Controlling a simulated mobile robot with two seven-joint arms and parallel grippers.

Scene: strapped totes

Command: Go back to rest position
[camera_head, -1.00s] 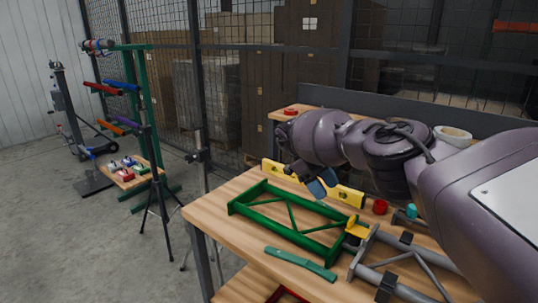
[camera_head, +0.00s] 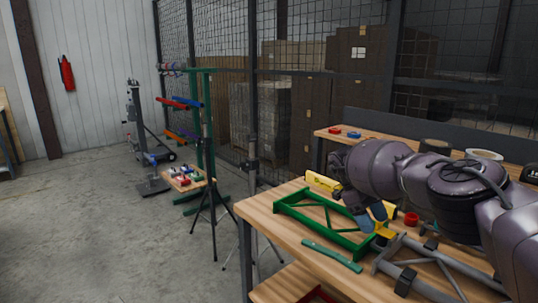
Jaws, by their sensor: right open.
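My right arm, purple-grey, comes in from the right over the wooden workbench (camera_head: 265,212). My right gripper (camera_head: 378,215), with blue fingers, is open and points down. It shows near the right end of the green frame (camera_head: 290,211), just above and behind the yellow piece (camera_head: 384,232). I cannot tell whether it touches either. Nothing shows between its fingers. My left gripper is out of view.
The bench also holds a green-handled tool (camera_head: 332,256), a yellow level (camera_head: 322,183), a red cup (camera_head: 411,219) and grey tubing (camera_head: 440,262). A tripod (camera_head: 213,215) and a green rack (camera_head: 207,130) stand left. Open concrete floor lies farther left.

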